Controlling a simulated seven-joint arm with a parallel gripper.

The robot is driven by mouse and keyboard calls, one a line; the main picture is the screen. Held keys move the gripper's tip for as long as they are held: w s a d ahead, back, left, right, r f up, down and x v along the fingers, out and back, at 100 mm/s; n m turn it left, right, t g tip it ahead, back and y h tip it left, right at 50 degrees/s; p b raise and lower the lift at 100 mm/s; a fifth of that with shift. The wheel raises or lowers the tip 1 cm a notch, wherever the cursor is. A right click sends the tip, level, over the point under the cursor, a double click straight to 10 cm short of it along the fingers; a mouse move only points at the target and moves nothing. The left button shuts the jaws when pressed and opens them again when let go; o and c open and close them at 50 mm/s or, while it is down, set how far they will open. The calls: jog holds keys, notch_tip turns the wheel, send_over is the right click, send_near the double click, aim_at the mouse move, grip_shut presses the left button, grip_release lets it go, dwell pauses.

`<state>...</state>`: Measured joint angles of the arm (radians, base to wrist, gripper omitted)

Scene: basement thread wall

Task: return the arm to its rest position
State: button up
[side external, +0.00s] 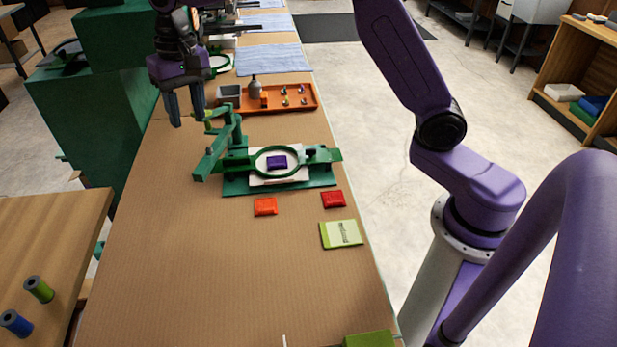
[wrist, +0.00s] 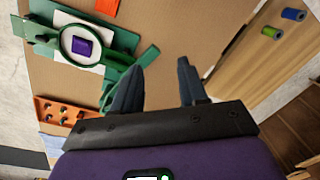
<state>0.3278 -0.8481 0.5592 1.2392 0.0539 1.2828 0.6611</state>
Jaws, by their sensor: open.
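My gripper (side external: 187,108) is at the upper left of the side view, above the table beside the green fixture. Its two dark fingers are apart with nothing between them, as the wrist view also shows (wrist: 158,85). The purple arm shows at the right of the side view. The green fixture (side external: 235,188) stands on the table with a green ring (side external: 256,162) over a white cloth (side external: 282,180). A purple packet (side external: 277,162) lies inside the ring; it also shows in the wrist view (wrist: 81,47). A green lever arm of the fixture (side external: 215,153) reaches close to my fingers in the side view.
On the cardboard-coloured table (side external: 200,270) lie an orange packet (side external: 265,206), a red packet (side external: 333,199) and a green booklet (side external: 341,234). An orange tray (side external: 310,104) with small items stands behind the fixture. A wooden side table (side external: 60,220) holds green and blue spools. The table's front is mostly clear.

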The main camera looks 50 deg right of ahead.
jog(key=s+d+n, duration=0.3)
jog(key=s+n, duration=0.4)
jog(key=s, duration=1.1)
jog(key=s+d+f+n, duration=0.2)
jog(key=s+d, duration=0.3)
jog(key=s, duration=0.3)
jog(key=s+d+f+n, duration=0.3)
jog(key=s+d+n, duration=0.2)
jog(key=s, duration=0.4)
jog(key=shift+s+d+h, duration=0.25)
jog(key=shift+d+h, duration=0.05)
jog(key=shift+d, duration=0.2)
jog(key=shift+r, duration=0.1)
jog(key=shift+c, duration=0.2)
